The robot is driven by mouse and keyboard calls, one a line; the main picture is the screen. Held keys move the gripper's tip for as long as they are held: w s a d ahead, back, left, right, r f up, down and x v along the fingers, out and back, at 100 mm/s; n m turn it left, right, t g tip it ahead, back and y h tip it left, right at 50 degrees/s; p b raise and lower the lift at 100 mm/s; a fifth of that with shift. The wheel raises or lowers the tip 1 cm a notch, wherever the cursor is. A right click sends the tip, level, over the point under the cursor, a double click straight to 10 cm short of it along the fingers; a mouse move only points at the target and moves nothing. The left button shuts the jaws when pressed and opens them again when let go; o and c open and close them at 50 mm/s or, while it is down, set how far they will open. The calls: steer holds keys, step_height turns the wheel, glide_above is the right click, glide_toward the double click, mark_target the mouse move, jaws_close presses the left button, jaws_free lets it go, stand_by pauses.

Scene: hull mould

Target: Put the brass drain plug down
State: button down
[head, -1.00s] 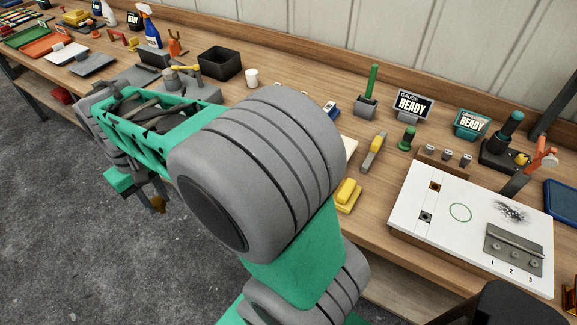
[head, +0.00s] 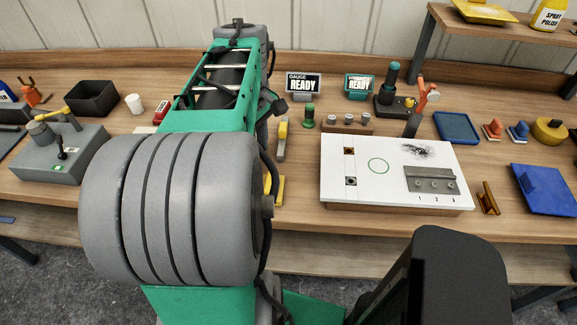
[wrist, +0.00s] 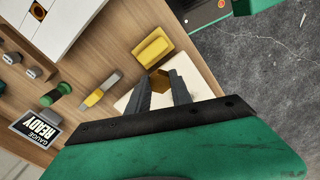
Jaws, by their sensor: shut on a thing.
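In the wrist view my gripper (wrist: 163,92) is shut on the brass drain plug (wrist: 160,80), a hexagonal brass piece between the two dark fingers. The plug is over or near a cream pad (wrist: 124,103) on the bench; I cannot tell whether it touches it. In the head view my arm hides the gripper and the plug.
A yellow block (wrist: 153,47) and a yellow-and-grey tool (wrist: 101,89) lie near the gripper. A white board (head: 390,160) with a green ring and a hinged grey plate lies to the right on the bench (head: 300,222). A gauge sign (head: 303,84) stands behind.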

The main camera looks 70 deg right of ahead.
steer(key=s+d+r, duration=0.1)
steer(key=s, duration=1.3)
steer(key=shift+m, duration=0.4)
steer(key=w+d+f+p, duration=0.1)
steer(key=w+d+f, duration=0.1)
steer(key=d+f, duration=0.1)
steer(key=w+d+f+p, duration=0.1)
steer(key=w+d+f, duration=0.1)
steer(key=d, duration=0.3)
steer(key=w+d+f+p, duration=0.1)
steer(key=w+d+f, duration=0.2)
steer(key=d+f, duration=0.1)
steer(key=shift+f, duration=0.35)
step_height(320, 180, down, 3)
steer(key=shift+r+p, duration=0.15)
steer(key=shift+p, duration=0.25)
steer(key=shift+f, duration=0.45)
steer(key=c, duration=1.1)
jaws_free()
steer(key=shift+c, duration=0.2)
steer(key=shift+r, duration=0.1)
